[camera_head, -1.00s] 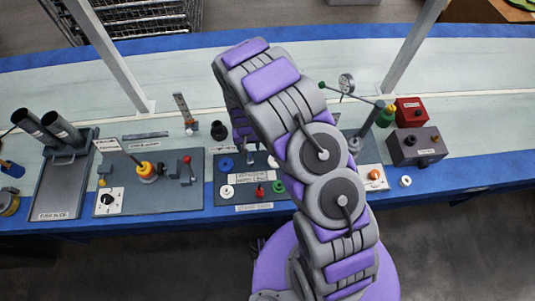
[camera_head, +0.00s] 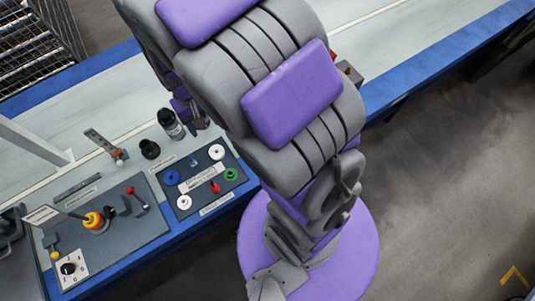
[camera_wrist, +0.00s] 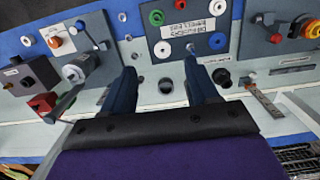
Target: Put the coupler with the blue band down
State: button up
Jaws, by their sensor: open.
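The ring panel (camera_head: 205,203) carries blue, white, green and red parts. A panel with a yellow-orange knob (camera_head: 97,222) lies left of it. The bench has a blue front edge. Free bench lies behind the cylinders.

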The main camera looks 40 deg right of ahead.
jog(key=s+d+r, duration=0.2)
jog(key=s+r, duration=0.4)
jog(key=s, duration=0.5)
jog(key=s+d+r, duration=0.3)
jog(key=s+r, duration=0.3)
jog(key=s, duration=0.5)
jog(key=shift+s+g, duration=0.3)
jog(key=shift+g, duration=0.1)
